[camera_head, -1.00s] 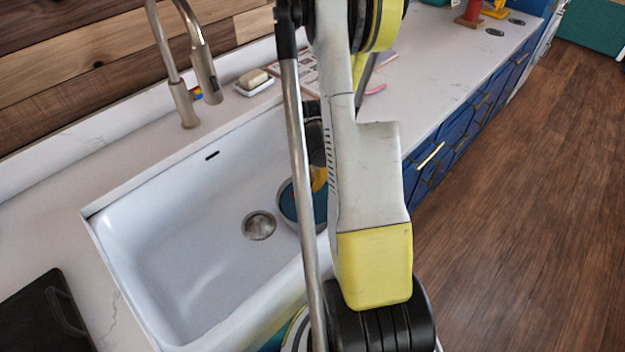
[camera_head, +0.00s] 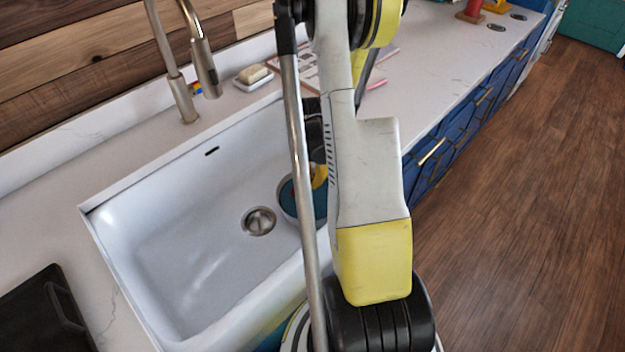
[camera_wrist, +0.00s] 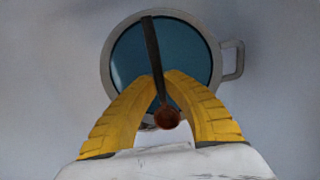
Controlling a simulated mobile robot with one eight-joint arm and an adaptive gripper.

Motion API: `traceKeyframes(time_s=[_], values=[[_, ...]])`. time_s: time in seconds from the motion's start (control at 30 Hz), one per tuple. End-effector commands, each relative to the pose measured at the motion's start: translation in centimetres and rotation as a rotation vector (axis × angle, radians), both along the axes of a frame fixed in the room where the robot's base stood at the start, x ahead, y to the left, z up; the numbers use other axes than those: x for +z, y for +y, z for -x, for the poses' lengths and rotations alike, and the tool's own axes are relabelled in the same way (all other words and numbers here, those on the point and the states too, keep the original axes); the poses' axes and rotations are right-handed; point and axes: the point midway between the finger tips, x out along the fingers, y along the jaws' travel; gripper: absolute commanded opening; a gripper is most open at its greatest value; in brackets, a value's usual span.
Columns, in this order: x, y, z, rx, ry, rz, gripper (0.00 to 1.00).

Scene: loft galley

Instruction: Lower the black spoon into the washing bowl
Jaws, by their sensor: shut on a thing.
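The washing bowl (camera_wrist: 214,78) has a grey rim, a loop handle at its right and a blue inside. It stands in the sink, and in the head view the washing bowl (camera_head: 284,205) is partly hidden behind my arm. The black spoon (camera_wrist: 151,45) has a long dark handle lying across the view of the bowl, with a brownish round end near my fingers. My gripper (camera_wrist: 160,76) has yellow fingers shut on the spoon, seen over the near side of the bowl. The height of the spoon above the bowl's bottom cannot be told.
The white sink (camera_head: 165,240) has a metal drain (camera_head: 259,221) left of the bowl. A tap (camera_head: 182,98) stands behind it. A soap dish (camera_head: 253,80) is on the counter at the back, and a black board (camera_head: 40,310) lies at the front left. The sink's left part is clear.

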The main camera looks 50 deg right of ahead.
Motion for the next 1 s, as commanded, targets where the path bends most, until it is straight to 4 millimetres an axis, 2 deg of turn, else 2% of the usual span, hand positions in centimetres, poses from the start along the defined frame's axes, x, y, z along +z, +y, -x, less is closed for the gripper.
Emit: traceKeyframes(time_s=[1.0], values=[[-5.8, 0.0, 0.0, 0.0, 0.0, 0.0, 0.0]])
